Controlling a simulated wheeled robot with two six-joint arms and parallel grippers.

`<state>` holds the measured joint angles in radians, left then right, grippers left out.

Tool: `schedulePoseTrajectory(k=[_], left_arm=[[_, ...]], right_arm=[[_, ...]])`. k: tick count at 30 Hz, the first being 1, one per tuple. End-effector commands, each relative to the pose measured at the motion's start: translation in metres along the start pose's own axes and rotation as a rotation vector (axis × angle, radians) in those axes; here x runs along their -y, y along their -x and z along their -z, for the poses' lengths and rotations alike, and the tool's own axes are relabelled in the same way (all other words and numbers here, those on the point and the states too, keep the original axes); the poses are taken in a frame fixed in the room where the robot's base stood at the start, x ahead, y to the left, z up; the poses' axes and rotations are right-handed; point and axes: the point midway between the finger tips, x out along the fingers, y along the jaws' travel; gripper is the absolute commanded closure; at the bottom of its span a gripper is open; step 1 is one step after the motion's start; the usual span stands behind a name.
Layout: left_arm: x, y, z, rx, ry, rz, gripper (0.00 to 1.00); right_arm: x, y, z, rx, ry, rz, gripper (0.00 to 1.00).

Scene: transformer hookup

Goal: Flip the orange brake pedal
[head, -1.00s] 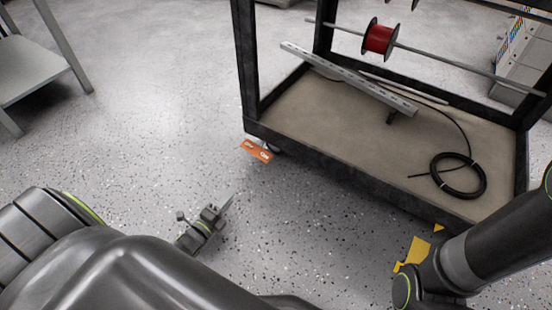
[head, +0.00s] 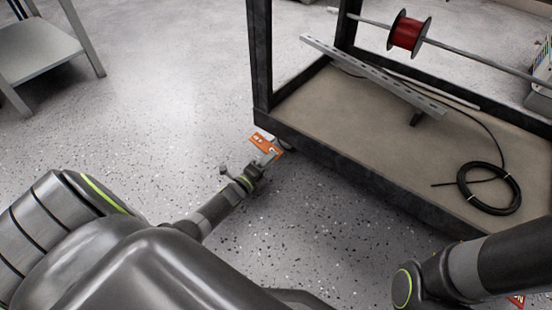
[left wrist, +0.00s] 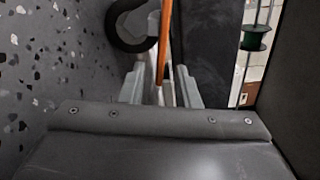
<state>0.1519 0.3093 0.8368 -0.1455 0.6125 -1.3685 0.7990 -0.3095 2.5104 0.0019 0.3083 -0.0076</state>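The orange brake pedal (head: 265,143) sticks out low at the near left corner of the cart frame, by its caster. My left gripper (head: 268,158) is at the pedal's near side. In the left wrist view the pedal (left wrist: 164,40) shows edge-on as a thin orange strip. The left gripper's two fingers (left wrist: 161,88) stand apart on either side of the strip, with gaps showing. The black caster wheel (left wrist: 130,25) is just beyond the left finger. My right arm is at the lower right of the head view; its gripper is out of view.
The dark cart frame (head: 345,172) stands above the pedal. Its shelf (head: 375,140) holds a coil of black cable (head: 489,188) and a slotted metal rail (head: 370,75). A red spool (head: 406,33) hangs on a rod. A grey table (head: 45,60) is at upper left. The floor between is clear.

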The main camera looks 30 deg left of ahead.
Motion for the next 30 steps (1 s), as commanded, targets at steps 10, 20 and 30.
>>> schedulePoseTrajectory(k=[10,20,30], left_arm=[[-0.002,-0.04,0.0,0.0,0.0,-0.001,0.71],[0.0,-0.041,0.0,0.0,0.0,-0.002,0.75],[-0.001,-0.041,0.0,0.0,0.0,-0.002,1.0]], right_arm=[[-0.003,0.017,0.007,0.011,-0.008,-0.02,0.55],[-0.002,0.014,0.007,0.002,-0.017,-0.023,0.55],[-0.001,0.014,0.007,0.002,-0.016,-0.02,0.55]])
